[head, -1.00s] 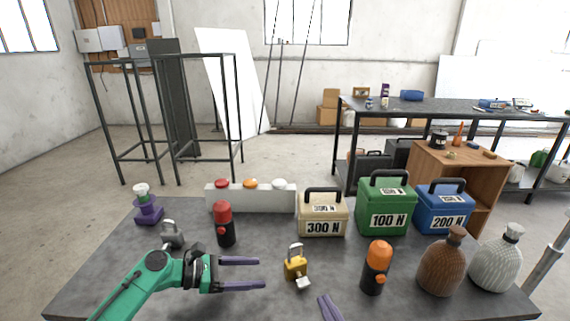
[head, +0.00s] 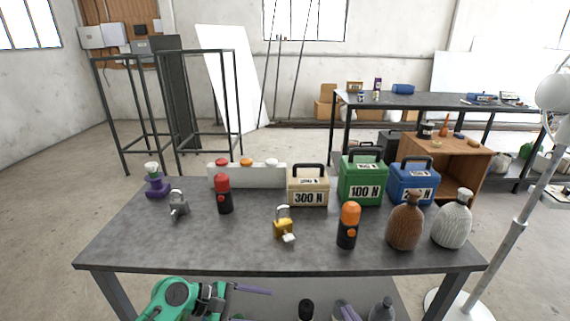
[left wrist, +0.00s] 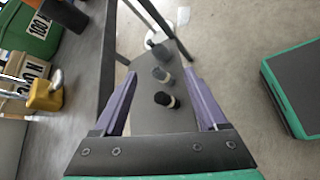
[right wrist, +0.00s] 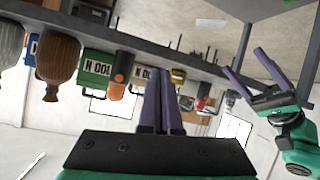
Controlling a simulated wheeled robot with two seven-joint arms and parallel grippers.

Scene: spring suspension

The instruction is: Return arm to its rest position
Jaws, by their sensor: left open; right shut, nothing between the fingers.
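My left gripper (left wrist: 160,74) is open with nothing between its purple fingers. In the head view my left arm (head: 180,296) shows at the bottom left, below the table's front edge. My right gripper (right wrist: 160,72) is shut and empty, its fingers side by side. In the head view the purple right gripper (head: 345,309) shows at the bottom edge, partly cut off. The right wrist view also shows the left gripper (right wrist: 244,60) at the right, apart from the right one. Both grippers appear in front of the table, clear of the objects on its top.
The grey table (head: 150,247) carries a beige 300 N case (head: 308,198), a green case (head: 362,190), a blue case (head: 413,196), a yellow padlock (head: 283,229) and several bottles. Bottles stand on a lower shelf (head: 270,308). A white lamp stand (head: 505,250) is at the right.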

